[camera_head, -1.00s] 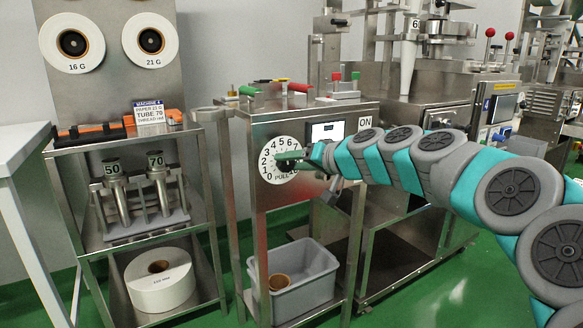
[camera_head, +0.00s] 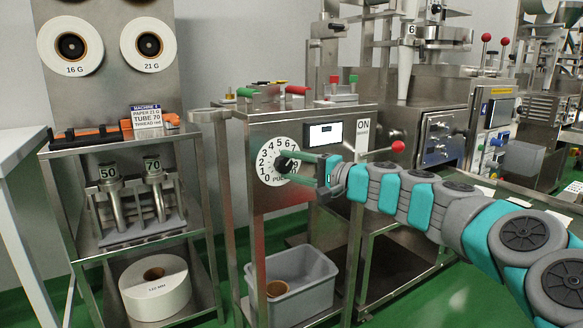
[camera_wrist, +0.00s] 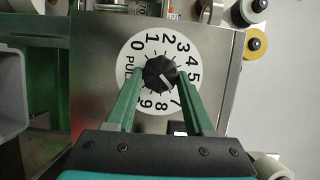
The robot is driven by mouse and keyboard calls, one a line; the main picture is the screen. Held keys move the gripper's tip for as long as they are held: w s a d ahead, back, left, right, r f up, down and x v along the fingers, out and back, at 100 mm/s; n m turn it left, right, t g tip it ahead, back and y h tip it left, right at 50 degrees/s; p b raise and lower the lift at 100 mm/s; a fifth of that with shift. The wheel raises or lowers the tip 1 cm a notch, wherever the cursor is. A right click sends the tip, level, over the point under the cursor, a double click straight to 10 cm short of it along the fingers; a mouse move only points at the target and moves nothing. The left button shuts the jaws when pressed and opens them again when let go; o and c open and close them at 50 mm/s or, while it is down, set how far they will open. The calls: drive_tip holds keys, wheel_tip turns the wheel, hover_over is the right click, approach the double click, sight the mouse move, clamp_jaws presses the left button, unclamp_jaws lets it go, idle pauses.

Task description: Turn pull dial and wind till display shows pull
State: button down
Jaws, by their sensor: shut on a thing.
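The pull dial is a white round plate (camera_head: 266,160) with black numbers and the word PULL, on the front of a steel cabinet (camera_head: 245,145). Its black knob (camera_wrist: 160,72) is in the middle of the wrist view, with a white pointer toward the lower right, roughly the 6 to 8 side. My gripper (camera_head: 286,166) is shut on the knob, its green fingers on either side; it also shows in the wrist view (camera_wrist: 159,79). The display (camera_head: 325,134) is lit white above right of the dial; its small text is unreadable.
A red-ball lever (camera_head: 397,147) stands out just above my arm. An ON label (camera_head: 363,127) is right of the display. A grey bin (camera_head: 290,278) sits below. A shelf rack stands left.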

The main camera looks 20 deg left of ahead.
drive_tip(key=shift+f+m+y, duration=0.1)
drive_tip(key=shift+m+y, duration=0.2)
drive_tip(key=shift+m, duration=0.6)
drive_tip(key=shift+c, duration=1.4)
unclamp_jaws()
drive_tip(key=v, duration=0.7)
drive_tip(key=shift+s+d, duration=0.2)
drive_tip(key=shift+d, duration=0.15)
drive_tip(key=shift+f, duration=0.1)
